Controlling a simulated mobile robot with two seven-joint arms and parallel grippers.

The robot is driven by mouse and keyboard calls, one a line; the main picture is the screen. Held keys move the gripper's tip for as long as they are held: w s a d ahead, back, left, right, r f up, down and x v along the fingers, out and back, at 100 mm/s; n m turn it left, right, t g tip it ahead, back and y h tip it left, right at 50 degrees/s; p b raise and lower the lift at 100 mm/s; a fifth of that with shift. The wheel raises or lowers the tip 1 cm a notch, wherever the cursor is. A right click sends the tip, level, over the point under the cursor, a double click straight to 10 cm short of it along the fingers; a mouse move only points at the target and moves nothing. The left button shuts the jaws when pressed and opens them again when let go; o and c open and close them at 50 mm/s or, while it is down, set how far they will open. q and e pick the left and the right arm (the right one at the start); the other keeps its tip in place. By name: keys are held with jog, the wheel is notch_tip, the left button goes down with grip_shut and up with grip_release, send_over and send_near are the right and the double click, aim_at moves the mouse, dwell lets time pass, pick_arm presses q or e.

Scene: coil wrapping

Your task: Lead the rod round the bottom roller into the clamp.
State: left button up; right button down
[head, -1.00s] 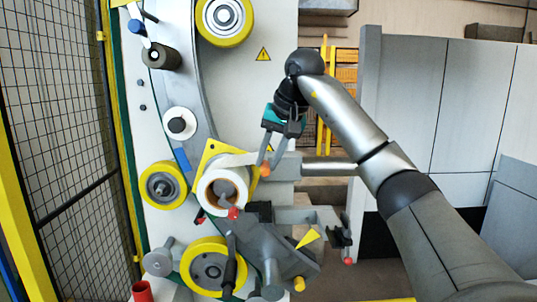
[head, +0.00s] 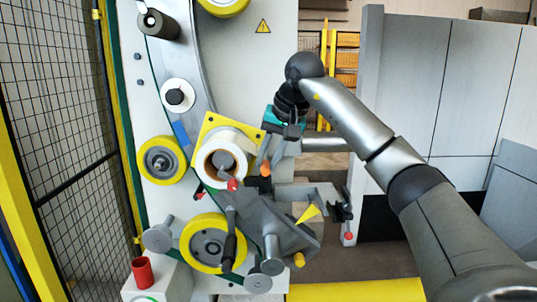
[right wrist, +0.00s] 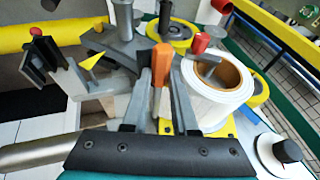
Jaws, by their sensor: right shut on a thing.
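My right gripper (head: 266,157) points down just right of the white coil (head: 208,165) and is shut on an orange-tipped piece (head: 266,169), which looks like the rod end. In the right wrist view the orange piece (right wrist: 162,60) stands between the fingertips (right wrist: 162,75). The bottom roller (head: 187,248), with a yellow rim, is below and left of the gripper, apart from it. It is partly covered by a dark handle. A dark slotted fixture with a red knob (head: 340,212), which may be the clamp, is at lower right. My left gripper is out of view.
A grey bracket with a yellow pointer (head: 307,214) lies between the roller and the fixture. Another yellow roller (head: 160,161) is left of the coil. A red cup (head: 146,272) stands at lower left. A mesh fence (head: 65,130) bounds the left side.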

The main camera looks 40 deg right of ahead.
notch_tip(320, 180, down, 5)
jog(key=shift+b, duration=1.25)
jog(key=shift+r, duration=0.1)
jog(key=shift+r+p, duration=0.1)
jog(key=shift+p, duration=0.5)
jog(key=shift+s+d, duration=1.25)
jog(key=shift+d, duration=0.25)
jog(key=shift+p, duration=0.3)
